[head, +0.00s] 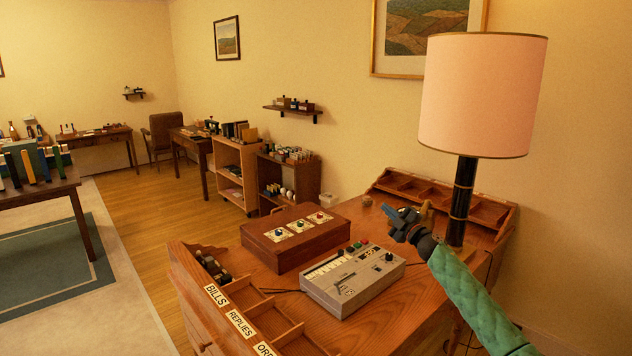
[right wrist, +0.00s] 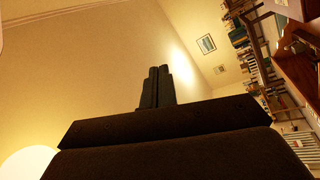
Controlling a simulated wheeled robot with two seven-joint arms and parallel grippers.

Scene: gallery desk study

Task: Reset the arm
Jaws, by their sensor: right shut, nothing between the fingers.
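My right arm, in a green quilted sleeve (head: 468,295), comes in from the lower right of the head view. My right gripper (head: 393,214) is above the right part of the wooden desk (head: 400,318), left of the lamp's dark stem. In the right wrist view its fingers (right wrist: 157,88) are together with nothing between them, against the wall. My left gripper is not in the head view.
The lamp (head: 484,95) stands close to my right arm. A grey device (head: 352,280) with buttons and a wooden box (head: 292,238) with knobs sit on the desk. Labelled compartments (head: 240,322) line the front left edge, and a divided rack (head: 440,197) runs along the back.

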